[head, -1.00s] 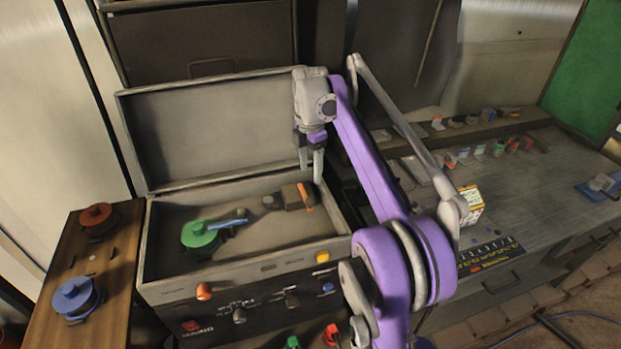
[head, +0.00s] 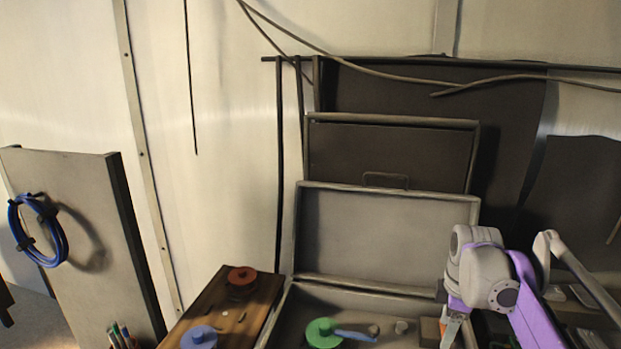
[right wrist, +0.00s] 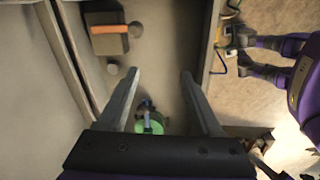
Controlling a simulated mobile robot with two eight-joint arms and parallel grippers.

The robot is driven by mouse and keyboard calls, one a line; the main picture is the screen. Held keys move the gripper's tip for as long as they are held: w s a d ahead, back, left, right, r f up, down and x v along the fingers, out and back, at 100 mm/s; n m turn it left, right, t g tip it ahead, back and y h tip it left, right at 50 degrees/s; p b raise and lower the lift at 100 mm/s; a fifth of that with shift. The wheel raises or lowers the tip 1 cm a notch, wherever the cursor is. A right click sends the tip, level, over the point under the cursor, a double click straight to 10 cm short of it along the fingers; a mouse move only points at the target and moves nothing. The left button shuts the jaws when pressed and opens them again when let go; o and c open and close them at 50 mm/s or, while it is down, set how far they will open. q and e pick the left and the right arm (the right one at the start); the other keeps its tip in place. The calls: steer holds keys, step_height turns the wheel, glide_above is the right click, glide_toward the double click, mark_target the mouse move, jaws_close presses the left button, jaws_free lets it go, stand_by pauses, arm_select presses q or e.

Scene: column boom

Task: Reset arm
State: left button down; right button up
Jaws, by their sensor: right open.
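My right gripper (head: 451,332) hangs at the lower right of the head view, over the right side of the open case (head: 300,311). Its fingers point down and are cut off by the frame edge. In the right wrist view the two grey fingers of this gripper (right wrist: 161,76) are spread apart with nothing between the tips. Below them in the case lies a green spool (right wrist: 157,124), and a brown block with an orange strip (right wrist: 108,38) lies farther up the picture. The head view also shows the green spool (head: 321,334).
The raised case lid (head: 385,236) stands behind the arm. A wooden board (head: 215,294) with a red spool (head: 242,277) and a blue spool (head: 199,338) is left of the case. A grey panel (head: 85,240) holds a blue cable coil (head: 38,232) at far left.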

steer(key=s+a+f+m+t, duration=0.1)
steer(key=s+a+f+m, duration=0.1)
steer(key=s, duration=0.3)
steer(key=s+a+f+m+t, duration=0.1)
steer(key=s+a+f+m, duration=0.2)
steer(key=s+a+m, duration=0.2)
steer(key=shift+s+a+f, duration=0.3)
steer(key=shift+s, duration=0.3)
steer(key=s+a+f+m, duration=0.1)
steer(key=s+f+m, duration=0.1)
steer(key=s+f, duration=0.1)
steer(key=s+a+f+m+t, duration=0.1)
steer(key=s+f+m, duration=0.1)
steer(key=s+f, duration=0.1)
steer(key=s+a+f+m+t, duration=0.1)
steer(key=s+a+f+m, duration=0.1)
steer(key=s+f, duration=0.1)
steer(key=shift+s, duration=0.6)
steer(key=shift+c, duration=0.2)
steer(key=shift+s+f, duration=0.25)
steer(key=shift+c, duration=1.1)
steer(key=shift+a+f+m, duration=0.1)
steer(key=shift+m, duration=0.2)
